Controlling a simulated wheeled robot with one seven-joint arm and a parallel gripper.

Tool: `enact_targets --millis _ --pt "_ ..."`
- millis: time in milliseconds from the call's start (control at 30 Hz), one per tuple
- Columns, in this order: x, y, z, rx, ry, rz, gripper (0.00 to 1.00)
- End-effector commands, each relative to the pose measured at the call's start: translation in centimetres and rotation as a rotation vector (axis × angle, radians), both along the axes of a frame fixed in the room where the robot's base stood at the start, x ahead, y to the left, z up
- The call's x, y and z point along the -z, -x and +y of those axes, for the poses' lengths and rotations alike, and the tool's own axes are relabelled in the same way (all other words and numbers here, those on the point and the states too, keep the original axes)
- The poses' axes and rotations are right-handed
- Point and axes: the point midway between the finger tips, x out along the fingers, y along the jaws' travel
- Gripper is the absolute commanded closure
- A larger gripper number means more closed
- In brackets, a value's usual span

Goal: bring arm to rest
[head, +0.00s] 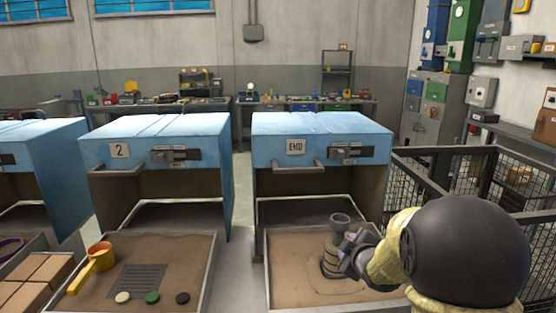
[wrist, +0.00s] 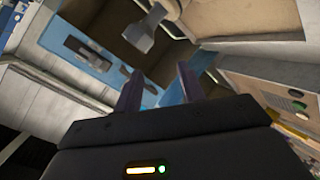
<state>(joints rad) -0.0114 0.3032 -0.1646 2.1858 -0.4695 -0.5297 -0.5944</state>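My gripper (head: 350,250) is at the end of my arm, low over the right-hand tray in the head view. In the wrist view my gripper (wrist: 159,88) has its two fingers apart, with nothing between them. A grey shell-like piece (head: 330,258) with a cup on top stands upright on the sandy tray (head: 290,250) before the furnace marked END (head: 320,140). My gripper is just right of this piece and partly covers it in the head view. A grey cup-ended shape, perhaps the same piece, shows beyond the fingers in the wrist view (wrist: 138,38).
A wire-mesh cage (head: 430,170) stands close at the right. Furnace 2 (head: 155,140) is to the left, its tray holding a yellow ladle (head: 93,268) and three discs (head: 152,297). A cluttered bench (head: 290,104) runs along the back wall.

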Motion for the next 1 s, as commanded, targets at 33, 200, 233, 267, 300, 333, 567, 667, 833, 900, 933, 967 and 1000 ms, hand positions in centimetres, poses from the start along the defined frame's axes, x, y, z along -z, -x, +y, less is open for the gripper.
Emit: enact_targets --millis 33,200,233,267,300,333,567,667,833,900,933,967,1000 --pt "0.9 1.9 -0.1 0.067 -0.065 0.076 0.60" --pt "4.8 9.1 0.0 0.322 -0.281 0.349 0.60" --pt "5.4 10.5 0.1 0.365 -0.314 0.393 0.60" --pt "6.0 11.8 0.2 0.406 -0.344 0.437 0.60" --pt "6.6 13.5 0.5 0.457 -0.381 0.489 0.60" --pt "7.1 14.7 0.7 0.494 -0.405 0.528 0.60" --pt "9.3 22.7 2.2 0.728 -0.540 0.759 0.60" --pt "9.9 25.7 2.9 0.814 -0.580 0.839 0.60" --pt "7.8 26.7 3.2 0.846 -0.592 0.869 0.60" --pt "6.8 26.7 3.1 0.845 -0.591 0.869 0.60" --pt "6.4 26.7 3.1 0.844 -0.592 0.868 0.60" --pt "5.9 26.7 3.1 0.844 -0.591 0.868 0.60" --pt "5.2 26.6 3.1 0.843 -0.591 0.868 0.60"
